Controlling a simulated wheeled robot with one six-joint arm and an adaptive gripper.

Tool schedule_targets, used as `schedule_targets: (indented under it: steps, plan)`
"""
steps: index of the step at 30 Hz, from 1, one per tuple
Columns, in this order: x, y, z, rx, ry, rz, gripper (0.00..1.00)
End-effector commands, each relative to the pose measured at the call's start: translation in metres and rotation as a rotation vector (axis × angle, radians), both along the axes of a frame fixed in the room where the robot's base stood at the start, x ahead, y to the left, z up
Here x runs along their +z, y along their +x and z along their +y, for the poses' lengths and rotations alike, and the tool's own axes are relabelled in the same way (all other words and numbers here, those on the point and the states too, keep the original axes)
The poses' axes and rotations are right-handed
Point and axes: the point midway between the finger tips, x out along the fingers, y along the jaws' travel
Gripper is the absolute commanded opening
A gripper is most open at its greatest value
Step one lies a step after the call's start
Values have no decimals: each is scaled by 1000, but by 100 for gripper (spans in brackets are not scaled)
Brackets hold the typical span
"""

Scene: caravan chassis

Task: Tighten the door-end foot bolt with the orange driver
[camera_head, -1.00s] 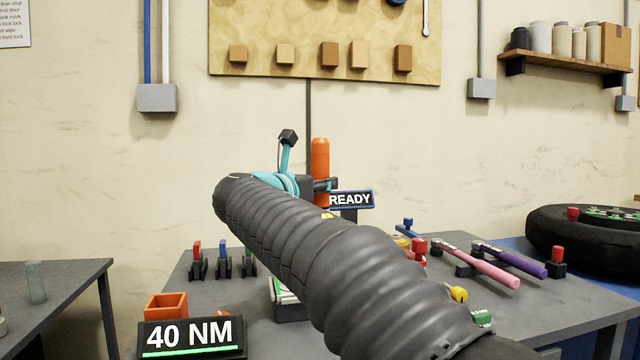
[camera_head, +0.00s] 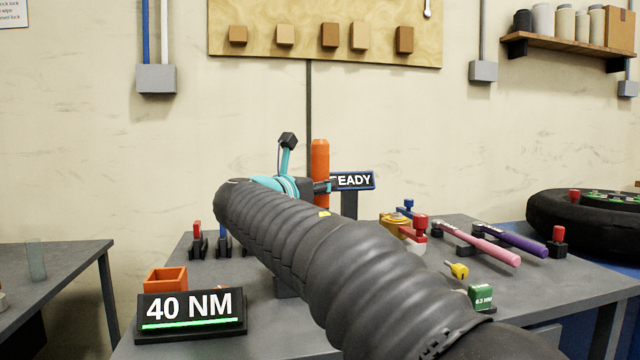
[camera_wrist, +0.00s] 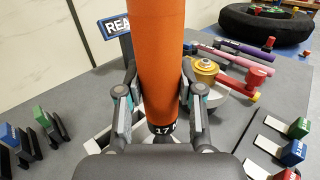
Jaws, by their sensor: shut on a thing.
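The orange driver (camera_head: 320,165) stands upright in my gripper, above the grey workbench. In the wrist view its thick orange body (camera_wrist: 158,60) fills the middle, with a black collar marked "17" at its lower end. My gripper (camera_wrist: 158,105) is shut on it, with one finger on each side. In the head view my sleeved arm hides most of the gripper and the driver's lower part. I cannot see the driver's tip or the foot bolt, and cannot tell whether the driver touches anything.
A "40 NM" display (camera_head: 190,312) and an orange open box (camera_head: 166,280) stand at the bench's front left. A "READY" sign (camera_head: 354,181) stands behind. Pink (camera_head: 485,248) and purple (camera_head: 515,240) handled tools lie right, near a tyre (camera_head: 570,225). A gold round fixture (camera_wrist: 205,72) is close by.

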Motion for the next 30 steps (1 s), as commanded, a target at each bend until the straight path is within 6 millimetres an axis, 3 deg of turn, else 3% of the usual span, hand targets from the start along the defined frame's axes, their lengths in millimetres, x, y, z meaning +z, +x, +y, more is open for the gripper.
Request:
schedule_targets:
  steps: [30]
  plan:
    - [-11, 0, 0, 0, 0, -2, 0]
